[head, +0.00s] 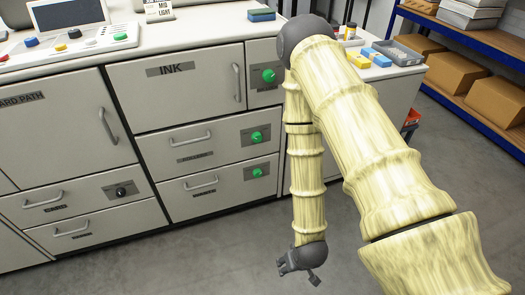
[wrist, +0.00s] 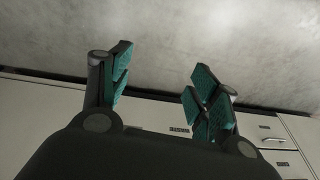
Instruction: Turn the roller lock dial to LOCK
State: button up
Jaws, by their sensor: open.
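Several dials sit on the grey cabinet front in the head view. Green dials are at the INK door's upper right (head: 268,75), on the drawer below it (head: 257,137) and on the lowest drawer (head: 257,172). A black dial (head: 121,193) is on a drawer at the lower left. The small labels are too blurred to read, so I cannot tell which one is the roller lock dial. My gripper (head: 298,275) hangs low over the floor, right of and below the dials, touching none. In the wrist view, its teal-padded fingers (wrist: 160,78) are spread and empty.
The INK door (head: 175,95) and drawers are shut, with protruding handles. A control panel (head: 85,45) lies on top at left. A side cabinet with trays (head: 395,50) stands behind my arm, and a blue shelf with boxes (head: 495,98) at right. The floor (head: 200,265) in front is clear.

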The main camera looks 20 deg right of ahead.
jog(key=w+f+t+b, duration=0.4)
jog(key=w+b, duration=0.5)
jog(key=w, duration=0.5)
jog(key=m+t+h+b, duration=0.1)
jog(key=m+t+b, duration=0.2)
jog(key=t+b, duration=1.6)
send_near(258, 139)
jog(key=w+r+g+b, duration=0.1)
jog(key=r+g+b, duration=0.1)
jog(key=b, duration=0.2)
jog(key=w+r+g+b, duration=0.1)
jog(key=r+g+b, duration=0.1)
jog(key=g+b, duration=0.1)
jog(key=w+r+g+b, duration=0.2)
jog(key=g+b, duration=0.1)
jog(key=b, duration=0.2)
jog(key=shift+w+h, duration=0.15)
jog(key=shift+h, duration=0.15)
jog(key=shift+w+r, duration=0.15)
jog(key=shift+w, duration=0.7)
jog(key=c, duration=1)
